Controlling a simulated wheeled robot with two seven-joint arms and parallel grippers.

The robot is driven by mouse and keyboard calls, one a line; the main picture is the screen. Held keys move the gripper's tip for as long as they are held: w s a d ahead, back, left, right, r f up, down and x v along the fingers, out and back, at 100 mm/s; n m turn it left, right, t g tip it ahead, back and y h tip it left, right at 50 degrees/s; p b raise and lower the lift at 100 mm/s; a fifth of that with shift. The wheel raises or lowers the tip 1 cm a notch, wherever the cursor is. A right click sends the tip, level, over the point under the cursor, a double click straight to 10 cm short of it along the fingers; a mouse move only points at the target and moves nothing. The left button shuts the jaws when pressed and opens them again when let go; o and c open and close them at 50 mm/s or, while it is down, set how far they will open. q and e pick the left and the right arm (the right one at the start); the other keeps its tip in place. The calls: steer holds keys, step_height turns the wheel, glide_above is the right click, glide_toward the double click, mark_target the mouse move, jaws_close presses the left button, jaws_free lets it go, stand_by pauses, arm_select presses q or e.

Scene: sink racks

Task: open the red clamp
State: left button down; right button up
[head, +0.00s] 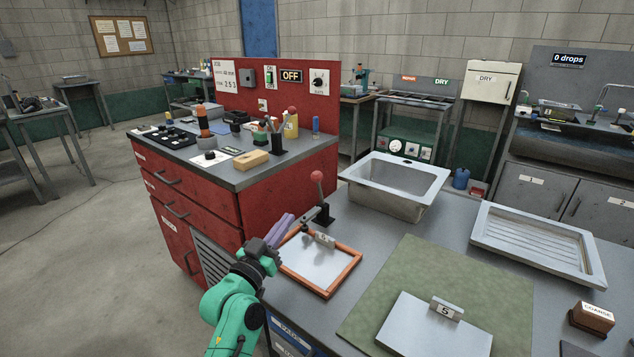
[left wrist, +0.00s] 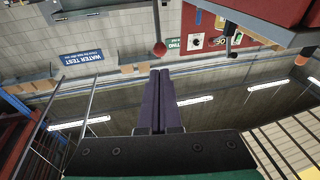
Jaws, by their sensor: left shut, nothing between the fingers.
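The red clamp has a red ball knob (head: 317,177) on a dark lever that stands upright. Its dark base (head: 323,214) is on the grey bench, at the back edge of an orange-framed white screen (head: 352,262). A red ball on a thin rod (left wrist: 159,48) also shows ahead of the fingers in the left wrist view. My left gripper (head: 287,221) is to the left of the clamp and lower than the knob, apart from it. Its purple fingers are together and empty, as the left wrist view (left wrist: 160,73) also shows. My right gripper is out of view.
A sink basin (head: 395,204) stands behind the clamp, to the right. A green mat (head: 395,285) with a grey plate (head: 430,325) lies to the right of the frame. A red cabinet (head: 190,232) with tools on top stands behind my left arm.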

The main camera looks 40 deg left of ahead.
mark_target(314, 180)
arm_select(q)
steer(key=p+x, duration=0.1)
steer(key=x, duration=0.3)
steer(key=p+x, duration=0.1)
steer(key=x, duration=0.3)
steer(key=r+p+x, duration=0.1)
steer(key=x, duration=0.3)
steer(key=shift+d, duration=0.15)
steer(key=shift+w, duration=0.25)
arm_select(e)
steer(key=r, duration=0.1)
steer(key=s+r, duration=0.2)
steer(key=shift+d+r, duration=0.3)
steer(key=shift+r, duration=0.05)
arm_select(q)
steer(key=shift+p, duration=0.3)
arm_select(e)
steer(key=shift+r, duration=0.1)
